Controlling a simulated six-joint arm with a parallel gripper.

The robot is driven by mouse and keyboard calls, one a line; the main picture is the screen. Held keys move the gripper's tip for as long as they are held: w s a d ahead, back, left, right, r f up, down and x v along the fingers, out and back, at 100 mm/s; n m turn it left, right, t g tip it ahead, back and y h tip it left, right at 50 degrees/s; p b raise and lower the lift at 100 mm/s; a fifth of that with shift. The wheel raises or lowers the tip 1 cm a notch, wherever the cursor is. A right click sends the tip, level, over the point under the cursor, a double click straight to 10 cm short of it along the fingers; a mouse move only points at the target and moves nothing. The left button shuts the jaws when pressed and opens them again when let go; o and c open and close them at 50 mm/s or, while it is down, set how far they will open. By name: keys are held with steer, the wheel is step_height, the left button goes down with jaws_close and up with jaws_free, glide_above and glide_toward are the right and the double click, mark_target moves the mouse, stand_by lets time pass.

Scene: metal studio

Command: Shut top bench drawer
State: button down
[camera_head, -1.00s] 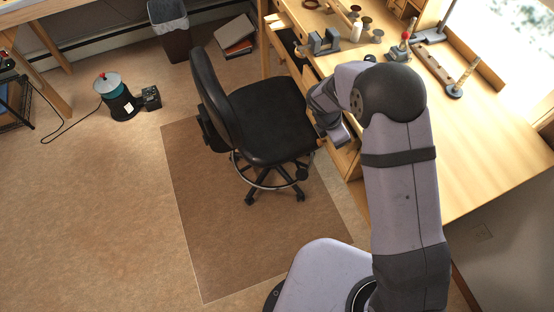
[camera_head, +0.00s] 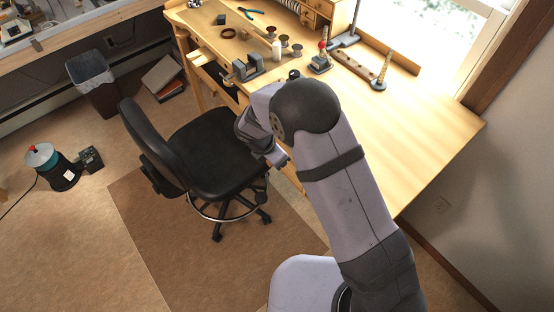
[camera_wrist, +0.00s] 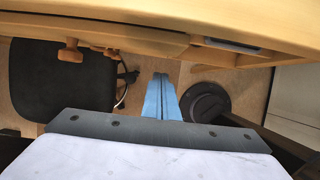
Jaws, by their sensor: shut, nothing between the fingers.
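The wooden bench (camera_head: 395,130) stands right of centre in the head view. In the wrist view its edge (camera_wrist: 215,15) runs across the top, with a wooden drawer front (camera_wrist: 130,38) below it. Wooden knobs (camera_wrist: 70,50) show at the left. I cannot tell how far the top drawer stands out. My gripper (camera_wrist: 162,95) is shut and empty, its blue fingers together just below the wooden front in the picture. I cannot tell whether they touch it. In the head view my wrist hangs by the bench's front edge, and the fingertips cannot be made out.
A black office chair (camera_head: 210,150) stands close to the bench front, left of my wrist. Its seat also shows in the wrist view (camera_wrist: 60,85). A floor mat (camera_head: 175,235) lies under it. Tools and small stands, including a grey block (camera_head: 248,68), are on the bench top.

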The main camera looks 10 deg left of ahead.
steer(key=b+v, duration=0.3)
steer(key=v, duration=0.7)
steer(key=s+a+f+n+h+b, duration=0.1)
steer(key=s+a+f+n+b, duration=0.25)
steer(key=f, duration=0.65)
steer(key=s+a+f+n+t+b, duration=0.1)
steer(key=s+a+f+b, duration=0.25)
steer(key=f+b, duration=0.5)
steer(key=s+a+f+n+h+b, duration=0.1)
steer(key=s+a+f+n+b, duration=0.3)
steer(key=f, duration=0.7)
steer(key=w+d+r+m+t+h, duration=0.2)
steer(key=w+r+m+t+h, duration=0.1)
steer(key=r, duration=0.6)
steer(key=w+d+r+m+t+h, duration=0.1)
steer(key=w+r+m+t+h, duration=0.2)
steer(key=r, duration=0.6)
steer(key=m+t+h, duration=0.1)
steer(key=m+t, duration=0.1)
steer(key=shift+w+d+r+t+h, duration=0.3)
steer(key=shift+d+r, duration=0.05)
steer(key=shift+w+d+m, duration=0.1)
steer(key=shift+m, duration=0.15)
